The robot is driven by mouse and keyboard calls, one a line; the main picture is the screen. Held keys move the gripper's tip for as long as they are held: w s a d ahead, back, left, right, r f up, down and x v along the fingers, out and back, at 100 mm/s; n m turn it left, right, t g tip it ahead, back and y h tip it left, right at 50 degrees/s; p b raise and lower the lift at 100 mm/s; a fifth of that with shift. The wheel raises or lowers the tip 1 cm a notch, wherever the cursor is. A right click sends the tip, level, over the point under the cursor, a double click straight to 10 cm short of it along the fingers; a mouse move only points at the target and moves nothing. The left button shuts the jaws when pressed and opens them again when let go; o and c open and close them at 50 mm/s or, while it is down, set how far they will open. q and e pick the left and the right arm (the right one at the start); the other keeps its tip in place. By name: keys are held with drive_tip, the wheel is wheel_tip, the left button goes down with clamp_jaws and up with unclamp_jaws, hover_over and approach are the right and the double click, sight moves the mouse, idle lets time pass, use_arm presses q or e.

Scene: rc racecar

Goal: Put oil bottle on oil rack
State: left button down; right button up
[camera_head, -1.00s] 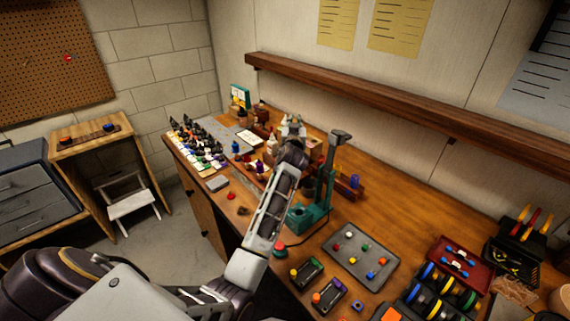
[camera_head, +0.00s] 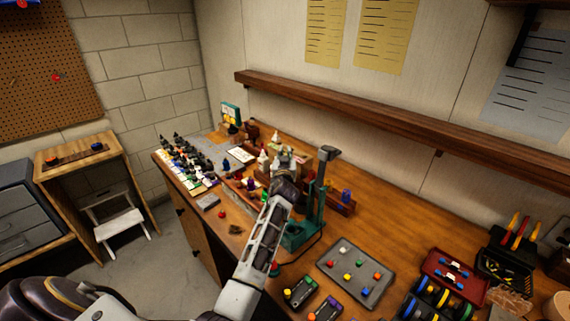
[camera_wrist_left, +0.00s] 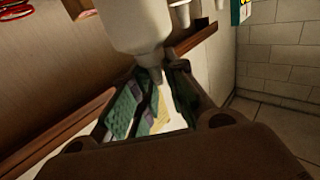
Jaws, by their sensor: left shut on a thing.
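My left gripper (camera_head: 286,162) is over the back of the workbench, just left of the green press. In the left wrist view, its fingers (camera_wrist_left: 155,96) are shut around the narrow nozzle of a white oil bottle (camera_wrist_left: 138,25). The bottle's wide body extends toward the top of that view. In the head view, my gripper and wrist largely hide the held bottle. Other white bottles (camera_head: 262,160) stand just left of my gripper. Whether the held bottle touches the rack is hidden. My right gripper is out of view.
The green press (camera_head: 318,195) stands close to the right of my left arm. Several small paint bottles (camera_head: 180,155) crowd the bench's left end. A grey parts tray (camera_head: 349,288) lies front right. A wooden wall shelf (camera_head: 400,120) runs above. Bare bench lies right of the press.

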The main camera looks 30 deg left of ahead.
use_arm(q)
drive_tip(key=shift+f, duration=1.9)
drive_tip(key=c, duration=1.4)
unclamp_jaws()
drive_tip(key=shift+c, duration=0.2)
drive_tip(key=shift+s, duration=0.1)
